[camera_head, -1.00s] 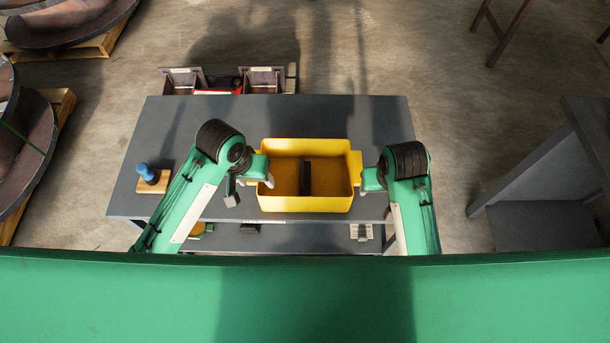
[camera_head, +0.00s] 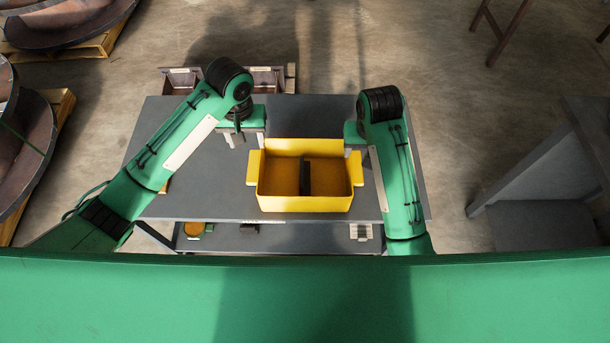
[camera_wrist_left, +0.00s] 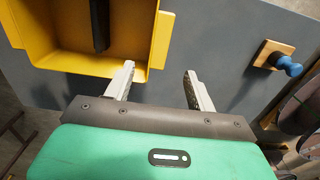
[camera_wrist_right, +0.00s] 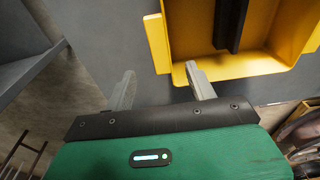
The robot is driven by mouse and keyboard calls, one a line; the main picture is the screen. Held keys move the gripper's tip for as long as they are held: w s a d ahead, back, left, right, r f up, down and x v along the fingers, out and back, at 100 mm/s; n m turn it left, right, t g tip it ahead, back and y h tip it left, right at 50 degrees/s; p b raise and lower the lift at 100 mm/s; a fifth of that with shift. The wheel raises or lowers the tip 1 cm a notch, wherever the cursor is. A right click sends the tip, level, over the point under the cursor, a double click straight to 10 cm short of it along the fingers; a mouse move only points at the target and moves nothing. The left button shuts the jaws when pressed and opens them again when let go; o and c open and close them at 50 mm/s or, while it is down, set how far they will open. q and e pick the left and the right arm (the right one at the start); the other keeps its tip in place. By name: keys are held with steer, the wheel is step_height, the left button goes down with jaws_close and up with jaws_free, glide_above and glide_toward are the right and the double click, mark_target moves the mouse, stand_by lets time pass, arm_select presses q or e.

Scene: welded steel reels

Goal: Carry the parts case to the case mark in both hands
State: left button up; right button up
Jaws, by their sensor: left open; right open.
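The yellow parts case (camera_head: 305,204) stands upright on the grey table, with a black bar inside. It has a left grip tab (camera_head: 253,167) and a right grip tab (camera_head: 355,167), both free. My left gripper (camera_head: 237,138) is open and empty, above the table behind the case's left end. Its spread fingers show in the left wrist view (camera_wrist_left: 159,70), one overlapping the case wall. My right gripper is open and empty near the back right corner of the case; its fingers show in the right wrist view (camera_wrist_right: 160,72).
A blue-handled tool on a wooden block (camera_wrist_left: 288,66) is on the table, mostly hidden by my left arm in the head view. A lower shelf holds small items.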

mark_target(254, 165)
arm_select(q)
step_height(254, 165, down, 13)
steer(key=shift+f, duration=0.2)
arm_select(e)
steer(key=f, duration=0.4)
steer(key=w+f, duration=0.1)
steer(key=f, duration=0.8)
steer(key=shift+w+f, duration=0.15)
steer(key=shift+w, duration=0.15)
arm_select(q)
jaws_close()
arm_select(e)
jaws_close()
